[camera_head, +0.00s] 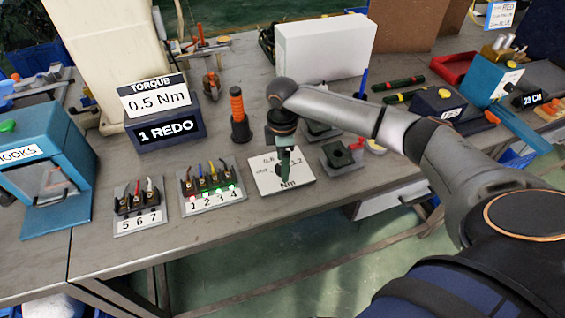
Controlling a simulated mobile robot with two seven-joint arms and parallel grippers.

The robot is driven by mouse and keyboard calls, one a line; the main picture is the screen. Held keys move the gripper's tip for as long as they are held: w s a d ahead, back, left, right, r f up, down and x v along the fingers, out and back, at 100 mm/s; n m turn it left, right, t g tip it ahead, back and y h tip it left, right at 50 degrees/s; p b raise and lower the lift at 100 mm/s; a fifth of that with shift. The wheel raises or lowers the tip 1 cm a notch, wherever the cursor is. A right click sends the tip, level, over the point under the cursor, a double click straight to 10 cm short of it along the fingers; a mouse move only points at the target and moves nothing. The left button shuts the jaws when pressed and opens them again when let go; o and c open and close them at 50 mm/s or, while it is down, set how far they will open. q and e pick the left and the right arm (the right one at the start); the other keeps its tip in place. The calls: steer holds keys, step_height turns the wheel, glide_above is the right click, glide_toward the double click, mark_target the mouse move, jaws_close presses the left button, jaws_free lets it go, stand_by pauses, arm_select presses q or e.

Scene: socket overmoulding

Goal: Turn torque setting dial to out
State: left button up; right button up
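The torque setting plate (265,180) is a white panel on the table with small numbers and "Nm" printed on it. My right gripper (285,165) comes in from the right and points down over the middle of this plate. It hides most of the dial, so I cannot tell which mark the dial points to, whether the fingers touch it, or how far they are apart. The torque display (160,105) behind reads "0.5 Nm" and "1 REDO". My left gripper is not in view.
An orange-handled tool (238,108) stands upright behind the plate. Terminal blocks numbered 1 to 4 (212,190) and 5 to 7 (138,207) are left of it. A dark green fixture (342,154) is right of it. A white box (325,47) stands at the back.

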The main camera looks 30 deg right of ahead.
steer(key=shift+f, duration=0.2)
steer(key=shift+c, duration=0.2)
jaws_close()
stand_by(0.4)
